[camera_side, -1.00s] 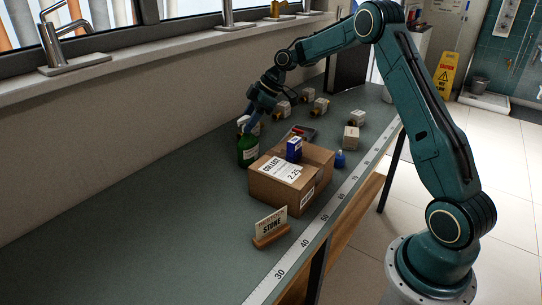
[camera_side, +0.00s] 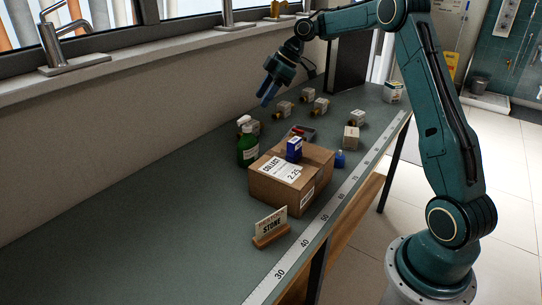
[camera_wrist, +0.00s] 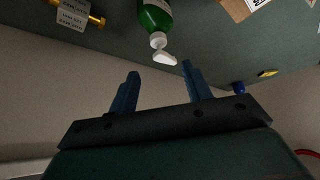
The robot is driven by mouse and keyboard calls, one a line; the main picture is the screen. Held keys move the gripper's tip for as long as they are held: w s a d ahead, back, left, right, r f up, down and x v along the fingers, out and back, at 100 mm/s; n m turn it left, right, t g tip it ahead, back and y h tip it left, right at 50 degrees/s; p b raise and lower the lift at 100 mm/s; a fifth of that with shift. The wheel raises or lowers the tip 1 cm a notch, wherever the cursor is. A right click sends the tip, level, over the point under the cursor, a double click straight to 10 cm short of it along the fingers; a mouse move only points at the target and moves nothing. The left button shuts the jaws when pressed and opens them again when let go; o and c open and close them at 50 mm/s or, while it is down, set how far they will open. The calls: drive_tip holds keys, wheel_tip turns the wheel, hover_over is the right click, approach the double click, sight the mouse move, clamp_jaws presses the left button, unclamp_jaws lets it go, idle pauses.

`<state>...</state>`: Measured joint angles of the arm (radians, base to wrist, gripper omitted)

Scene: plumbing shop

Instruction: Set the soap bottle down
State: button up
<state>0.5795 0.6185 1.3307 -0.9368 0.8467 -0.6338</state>
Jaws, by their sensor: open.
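The soap bottle (camera_side: 248,148), green with a white pump top, stands upright on the grey-green counter (camera_side: 150,215), close behind the cardboard box. The wrist view also shows the bottle (camera_wrist: 155,18) at the top, with its white pump head pointing toward my gripper. My gripper (camera_side: 267,93) is open and empty, above and apart from the bottle in the side view. In the wrist view both blue fingers of my gripper (camera_wrist: 160,85) are spread with nothing between them.
A "STONE" sign (camera_side: 271,226) stands in front. Several small tagged fittings lie farther back, near a white box (camera_side: 352,138). The counter's near left is clear.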

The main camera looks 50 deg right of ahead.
idle(0.3)
drive_tip(key=s+a+r+m+h, duration=0.35)
drive_tip(key=s+a+r, duration=0.65)
drive_tip(key=s+a, duration=0.35)
drive_tip(key=s+a+f+m, duration=0.1)
drive_tip(key=s+f+m, duration=0.1)
drive_tip(key=s, duration=0.9)
drive_tip(key=s+a+f+m+t+h, duration=0.1)
drive_tip(key=s+f+m, duration=0.2)
drive_tip(key=s, duration=0.7)
drive_tip(key=shift+s+a+m, duration=0.3)
drive_tip(key=shift+s+m, duration=0.1)
drive_tip(key=shift+m, duration=0.35)
